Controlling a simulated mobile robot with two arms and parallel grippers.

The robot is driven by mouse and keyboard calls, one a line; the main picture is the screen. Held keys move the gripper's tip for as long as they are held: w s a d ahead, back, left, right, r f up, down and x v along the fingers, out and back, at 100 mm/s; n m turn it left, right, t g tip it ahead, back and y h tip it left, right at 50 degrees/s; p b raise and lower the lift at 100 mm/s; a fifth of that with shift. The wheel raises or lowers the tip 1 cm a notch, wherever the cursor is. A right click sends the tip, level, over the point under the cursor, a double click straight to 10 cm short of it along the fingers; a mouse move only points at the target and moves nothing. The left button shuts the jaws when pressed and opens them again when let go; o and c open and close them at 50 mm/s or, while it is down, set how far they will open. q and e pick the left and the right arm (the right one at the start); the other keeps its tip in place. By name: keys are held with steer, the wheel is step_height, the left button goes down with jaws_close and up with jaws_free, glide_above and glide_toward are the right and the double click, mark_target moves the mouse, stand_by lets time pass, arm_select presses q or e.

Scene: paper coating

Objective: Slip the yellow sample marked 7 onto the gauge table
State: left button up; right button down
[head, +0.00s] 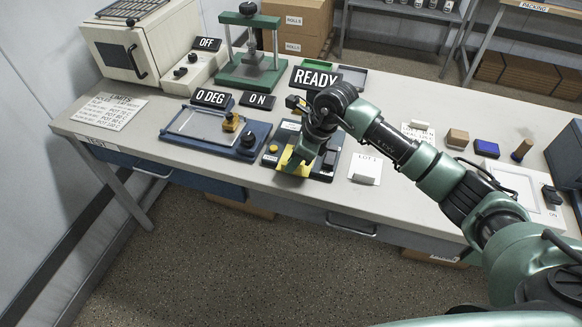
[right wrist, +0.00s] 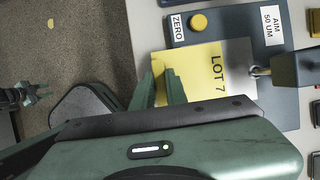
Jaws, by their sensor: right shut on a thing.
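The yellow sample marked LOT 7 (right wrist: 205,72) is a flat sheet that shows over the gauge base in the right wrist view. In the head view a bit of the yellow sample (head: 287,158) shows at the gauge's front edge. My right gripper (right wrist: 166,75) is shut on its near edge. The gauge (head: 327,165) has a dark blue base and a yellow knob. Its pale table (right wrist: 240,62) lies beside the sample's far edge, under the dark gauge head (right wrist: 298,68); whether the sheet overlaps it is unclear. My left gripper (right wrist: 35,92) is small at the wrist view's left edge, jaws unclear.
A blue coating plate (head: 215,130) stands left of the gauge, and a green press (head: 250,60) behind. A READY sign (head: 315,78) stands behind the gauge. A white card (head: 365,168) is close on the right. The bench front edge is just before the gripper.

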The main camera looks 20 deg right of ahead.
steer(key=shift+w+d, duration=0.4)
steer(key=shift+w, duration=0.2)
steer(key=w+d+b, duration=0.1)
steer(key=w+b, duration=0.1)
steer(key=shift+w+d+f+b, duration=0.1)
steer(key=shift+w+d+b, duration=0.25)
steer(key=shift+d+b, duration=0.05)
steer(key=shift+f+b, duration=0.4)
steer(key=shift+b, duration=0.05)
steer(key=c, duration=1.3)
jaws_free()
steer(key=shift+c, duration=0.2)
steer(key=b+v, duration=0.1)
steer(key=v, duration=0.6)
steer(key=shift+s+d+r+b, duration=0.15)
steer(key=shift+d+r+b, duration=0.05)
steer(key=shift+r+b, duration=0.15)
